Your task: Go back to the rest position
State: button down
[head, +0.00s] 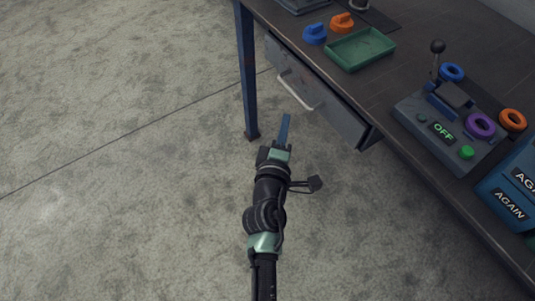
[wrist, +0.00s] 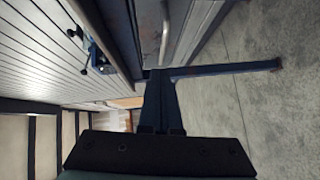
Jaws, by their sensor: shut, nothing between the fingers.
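My gripper (head: 285,121) is at the end of my arm in the head view, over the bare floor in front of the workbench. Its blue fingers are together, with nothing between them. In the wrist view the shut fingers (wrist: 159,85) point toward the bench underside and leg. The gripper looks apart from the bench and touches nothing that I can see.
The workbench (head: 385,90) has a grey drawer (head: 330,105) with a light handle (head: 296,92) near my gripper, and a blue leg (head: 247,75). On top are a green tray (head: 360,49), blue and orange pieces and a control box (head: 415,108) reading OFF. Floor at left is clear.

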jog(key=s, duration=0.7)
jog(key=shift+a+r, duration=0.35)
jog(key=shift+a, duration=0.1)
jog(key=shift+r, duration=0.1)
jog(key=w+d+r+m+t+h, duration=0.1)
jog(key=w+r+m+t, duration=0.15)
jog(key=r, duration=0.75)
jog(key=w+r+m+t, duration=0.1)
jog(key=r+m, duration=0.3)
jog(key=r, duration=0.5)
jog(key=w+d+r+m+t+h, duration=0.1)
jog(key=w+r+m, duration=0.15)
jog(key=r, duration=0.75)
jog(key=s+a+r+m+t+y+p, duration=0.1)
jog(key=s+r+m+t, duration=0.1)
jog(key=s+r, duration=0.5)
jog(key=s+a+r+m+t+y, duration=0.1)
jog(key=s+r+m+t+y, duration=0.1)
jog(key=r, duration=1)
jog(key=s+a+r+m+t+y+p, duration=0.1)
jog(key=s+r+m+t, duration=0.15)
jog(key=s+r, duration=0.45)
notch_tip(320, 180, up, 23)
jog(key=w+p, duration=0.2)
jog(key=p, duration=1.8)
jog(key=shift+w+d+n+p, duration=0.25)
jog(key=shift+w+n+p, duration=0.1)
